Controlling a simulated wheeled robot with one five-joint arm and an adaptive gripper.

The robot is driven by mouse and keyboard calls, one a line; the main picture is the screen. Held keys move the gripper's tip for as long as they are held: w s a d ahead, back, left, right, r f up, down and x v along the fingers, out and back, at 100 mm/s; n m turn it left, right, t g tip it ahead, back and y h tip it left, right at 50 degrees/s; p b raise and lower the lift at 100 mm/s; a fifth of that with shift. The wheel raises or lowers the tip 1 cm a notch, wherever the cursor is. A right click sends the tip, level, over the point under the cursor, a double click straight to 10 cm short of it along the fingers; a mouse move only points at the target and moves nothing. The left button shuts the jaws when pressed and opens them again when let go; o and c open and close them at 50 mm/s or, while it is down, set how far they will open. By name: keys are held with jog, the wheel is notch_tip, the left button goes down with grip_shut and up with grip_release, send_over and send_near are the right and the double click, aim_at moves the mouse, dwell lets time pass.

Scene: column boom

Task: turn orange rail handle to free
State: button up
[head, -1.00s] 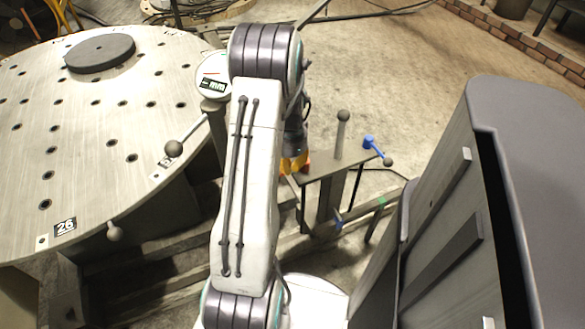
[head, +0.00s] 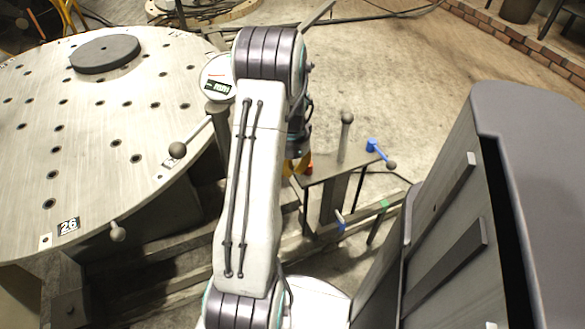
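My gripper (head: 297,164) points down at the left end of a small grey bracket plate (head: 326,166), mostly hidden behind my arm. Orange-yellow parts show at its tip, with a small red spot beside them. I cannot tell which of this colour is gripper and which is the orange handle, nor whether they touch. The orange rail handle is not clearly visible as a separate thing. The finger opening is too small and too covered to read.
The plate carries an upright lever with a grey knob (head: 347,117) and a blue handle (head: 372,146) with a ball end. A blue-tipped lever (head: 340,223) sits below. A large round perforated table (head: 100,130) with ball levers stands left; a grey cabinet (head: 535,180) stands right.

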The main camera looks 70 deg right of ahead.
aim_at(293, 171)
jog(key=o, duration=0.7)
notch_tip(293, 171, up, 12)
jog(key=shift+f, duration=0.1)
dwell(0.5)
dwell(0.4)
jog(key=shift+s, duration=0.1)
